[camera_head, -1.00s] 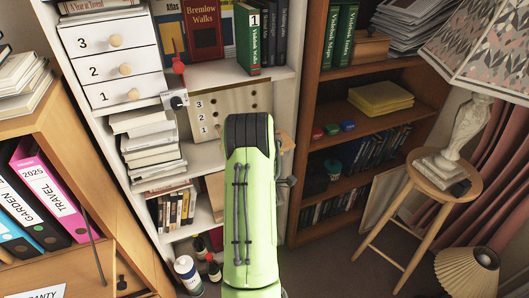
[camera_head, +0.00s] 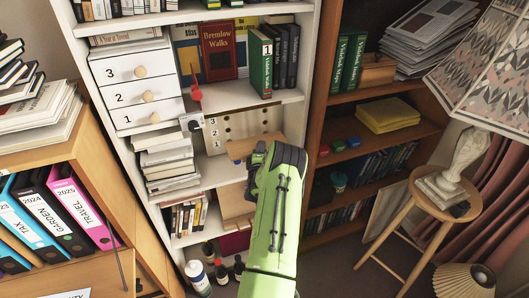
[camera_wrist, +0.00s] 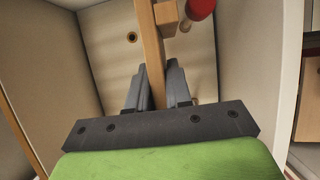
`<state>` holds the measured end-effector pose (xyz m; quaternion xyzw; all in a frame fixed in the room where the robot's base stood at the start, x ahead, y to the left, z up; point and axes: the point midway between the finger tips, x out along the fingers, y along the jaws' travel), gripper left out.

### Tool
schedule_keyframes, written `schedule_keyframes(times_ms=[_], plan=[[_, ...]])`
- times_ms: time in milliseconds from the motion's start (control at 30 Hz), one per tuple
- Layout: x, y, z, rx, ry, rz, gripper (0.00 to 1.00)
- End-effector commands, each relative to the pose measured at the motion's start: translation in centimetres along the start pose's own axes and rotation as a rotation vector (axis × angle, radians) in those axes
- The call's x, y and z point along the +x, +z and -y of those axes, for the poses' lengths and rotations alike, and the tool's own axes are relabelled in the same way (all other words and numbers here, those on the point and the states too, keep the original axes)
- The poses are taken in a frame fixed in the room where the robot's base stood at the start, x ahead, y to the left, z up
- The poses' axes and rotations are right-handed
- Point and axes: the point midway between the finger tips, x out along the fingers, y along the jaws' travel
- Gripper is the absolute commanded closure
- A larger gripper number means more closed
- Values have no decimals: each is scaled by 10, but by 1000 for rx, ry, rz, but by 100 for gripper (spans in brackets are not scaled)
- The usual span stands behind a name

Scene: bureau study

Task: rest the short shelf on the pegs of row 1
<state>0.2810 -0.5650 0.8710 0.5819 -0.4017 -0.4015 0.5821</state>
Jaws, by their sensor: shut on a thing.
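My gripper (camera_wrist: 151,88) is shut on a light wooden board, the short shelf (camera_wrist: 150,50), which shows edge-on between the fingers in the wrist view and runs out of the top of the picture. In the head view the short shelf (camera_head: 241,148) shows just left of the gripper, in front of the lower part of the pegboard (camera_head: 240,124). The pegboard is marked 3, 2, 1 from top to bottom and has dark holes. A red-ended piece (camera_wrist: 200,8) is close right of the shelf in the wrist view. I cannot tell whether the shelf touches any peg.
The pegboard stands inside a white bookcase (camera_head: 307,100). Stacked books (camera_head: 168,165) are left of the bay, below numbered drawers (camera_head: 138,90). Bottles (camera_head: 198,275) stand low down. A brown bookcase (camera_head: 345,155) is at right.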

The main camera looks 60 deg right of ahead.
Motion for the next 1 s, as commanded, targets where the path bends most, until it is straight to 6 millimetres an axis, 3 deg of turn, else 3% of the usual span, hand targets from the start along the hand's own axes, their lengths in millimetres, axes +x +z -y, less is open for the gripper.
schedule_keyframes(times_ms=[533,1000], plan=[[56,-26,3,0,5,-1,100],[62,-28,10,0,3,2,100]])
